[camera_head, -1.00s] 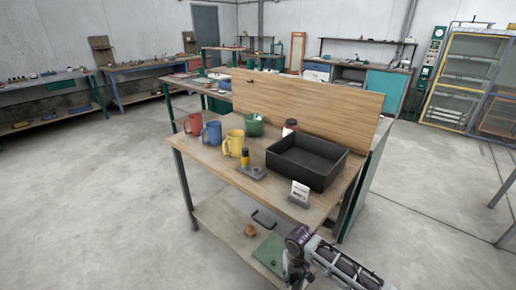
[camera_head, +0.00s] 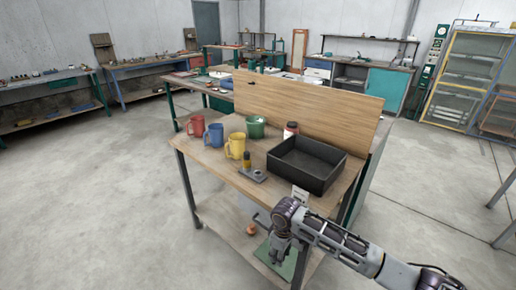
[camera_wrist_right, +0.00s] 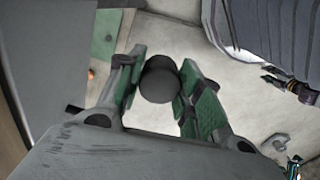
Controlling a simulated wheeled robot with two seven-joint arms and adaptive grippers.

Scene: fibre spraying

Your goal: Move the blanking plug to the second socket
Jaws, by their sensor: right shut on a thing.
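My right gripper (camera_head: 278,258) points down in front of the bench's near edge. In the right wrist view its green-padded fingers are shut on a dark round plug (camera_wrist_right: 160,80), seen end-on; I take it for the blanking plug. In the head view the gripper hides the plug. A small grey block (camera_head: 257,177) lies on the bench top, with a yellow and black cylinder (camera_head: 246,160) standing upright at it. The sockets are too small to make out. My left gripper is not in view.
A black open tray (camera_head: 322,184) stands at the bench's right. A red mug (camera_head: 196,125), blue mug (camera_head: 214,135), yellow mug (camera_head: 236,146) and green container (camera_head: 256,127) stand left and behind. A white card (camera_head: 299,192) is near the front edge. A wooden board (camera_head: 300,105) stands behind.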

